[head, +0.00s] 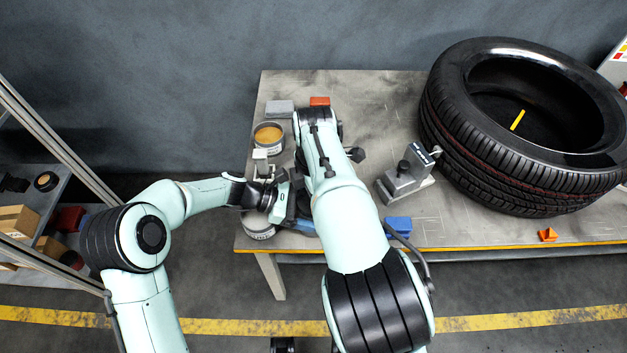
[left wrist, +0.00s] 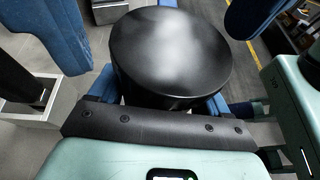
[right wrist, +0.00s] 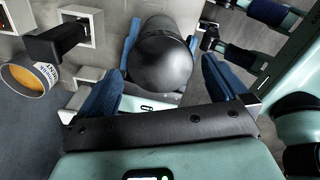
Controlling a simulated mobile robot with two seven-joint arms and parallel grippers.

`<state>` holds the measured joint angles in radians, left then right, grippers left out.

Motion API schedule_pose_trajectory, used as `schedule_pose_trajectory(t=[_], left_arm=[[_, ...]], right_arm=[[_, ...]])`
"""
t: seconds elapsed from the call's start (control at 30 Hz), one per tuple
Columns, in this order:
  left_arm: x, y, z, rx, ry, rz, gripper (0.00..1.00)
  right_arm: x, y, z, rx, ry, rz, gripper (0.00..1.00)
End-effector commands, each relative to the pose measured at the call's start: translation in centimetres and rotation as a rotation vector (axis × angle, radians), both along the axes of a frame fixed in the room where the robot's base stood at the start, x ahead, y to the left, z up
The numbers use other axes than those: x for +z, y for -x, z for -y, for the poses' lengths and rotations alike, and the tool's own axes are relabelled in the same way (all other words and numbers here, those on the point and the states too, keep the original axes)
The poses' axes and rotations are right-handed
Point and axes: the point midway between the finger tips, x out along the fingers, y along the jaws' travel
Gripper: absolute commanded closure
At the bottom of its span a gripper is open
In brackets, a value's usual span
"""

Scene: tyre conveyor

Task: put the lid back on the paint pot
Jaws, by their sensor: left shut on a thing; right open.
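The open paint pot (head: 268,135) stands upright at the table's left side, with orange paint showing; it also appears at the left of the right wrist view (right wrist: 32,80). My left gripper (left wrist: 158,95) is shut on a black round thing (left wrist: 172,50), with a blue finger on either side. I cannot tell whether this is the lid. My right gripper (right wrist: 165,85) is open, its blue fingers spread apart on either side of the same black thing (right wrist: 160,62). In the head view my arms hide most of both grippers.
A grey block (head: 280,107) and a red block (head: 320,101) lie at the back. A grey fixture (head: 402,182), a blue block (head: 398,226) and a large tyre (head: 450,140) are to the right.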

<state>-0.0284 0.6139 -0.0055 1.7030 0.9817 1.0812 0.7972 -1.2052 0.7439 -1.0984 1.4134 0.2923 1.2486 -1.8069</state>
Motion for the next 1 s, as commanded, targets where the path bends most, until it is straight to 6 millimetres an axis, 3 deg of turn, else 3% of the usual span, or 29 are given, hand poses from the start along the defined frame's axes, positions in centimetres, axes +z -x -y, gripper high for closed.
schedule_pose_trajectory(t=[0.13,0.47,0.63,0.67,0.87,1.0], left_arm=[[0.1,0.0,0.0,0.000,0.001,0.001,1.00],[0.1,0.0,0.0,0.000,0.001,0.001,1.00],[0.1,0.0,0.0,0.000,0.001,0.001,1.00],[0.1,0.0,0.0,0.000,0.001,0.001,1.00],[0.1,0.0,0.0,0.000,0.001,0.001,1.00],[0.1,0.0,0.0,-0.001,0.001,0.002,1.00]], right_arm=[[-1.2,0.0,0.0,-0.001,0.001,-0.001,0.00],[-1.5,0.0,0.0,-0.001,0.000,0.001,0.00],[-1.5,0.0,0.0,-0.001,0.000,0.001,0.52],[-1.5,0.0,0.0,-0.001,0.000,0.001,0.57],[-1.5,0.0,0.0,-0.013,-0.001,-0.001,0.57],[-1.7,0.0,0.2,-0.119,-0.002,-0.012,0.57]])
